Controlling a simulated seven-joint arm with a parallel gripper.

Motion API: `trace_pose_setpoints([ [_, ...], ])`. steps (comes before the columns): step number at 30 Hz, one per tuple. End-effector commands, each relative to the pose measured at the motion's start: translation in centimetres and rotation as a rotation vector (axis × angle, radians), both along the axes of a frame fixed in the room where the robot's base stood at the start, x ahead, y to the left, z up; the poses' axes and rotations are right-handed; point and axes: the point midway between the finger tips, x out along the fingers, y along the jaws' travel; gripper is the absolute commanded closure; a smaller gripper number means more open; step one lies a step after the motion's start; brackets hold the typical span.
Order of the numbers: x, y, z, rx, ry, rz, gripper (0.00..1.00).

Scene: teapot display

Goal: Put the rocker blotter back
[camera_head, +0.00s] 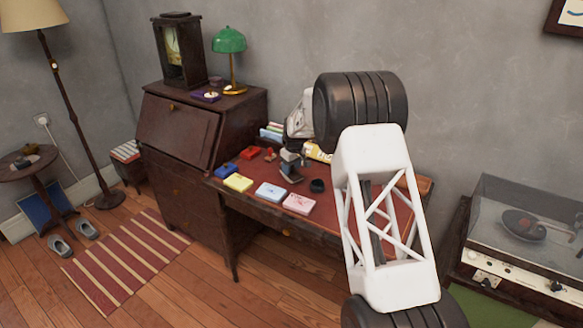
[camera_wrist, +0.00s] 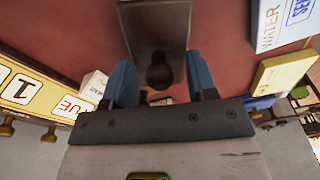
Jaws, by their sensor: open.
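The rocker blotter, a dark block with a rounded knob, appears to be the thing in front of my gripper in the wrist view (camera_wrist: 158,32). It lies on the red desk top (camera_wrist: 85,25). My gripper (camera_wrist: 160,78) is open, with one blue finger on each side of the knob; I cannot tell whether they touch it. In the head view the gripper (camera_head: 289,158) is small, low over the middle of the desk (camera_head: 334,212), and the blotter there is hard to make out.
Yellow (camera_head: 238,183), light blue (camera_head: 270,192) and pink (camera_head: 299,203) boxes line the desk's front. A dark round pot (camera_head: 317,186) stands right of the gripper. A yellow calendar (camera_wrist: 35,90) is close by in the wrist view. My arm hides the desk's right part.

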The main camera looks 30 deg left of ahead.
Motion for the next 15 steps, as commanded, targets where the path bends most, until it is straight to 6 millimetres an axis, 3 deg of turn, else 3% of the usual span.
trace_pose_setpoints([
  [8,0.0,0.0,0.6,0.000,0.000,0.000,0.48],
  [15,0.0,-0.3,2.7,0.002,-0.001,0.000,0.48],
])
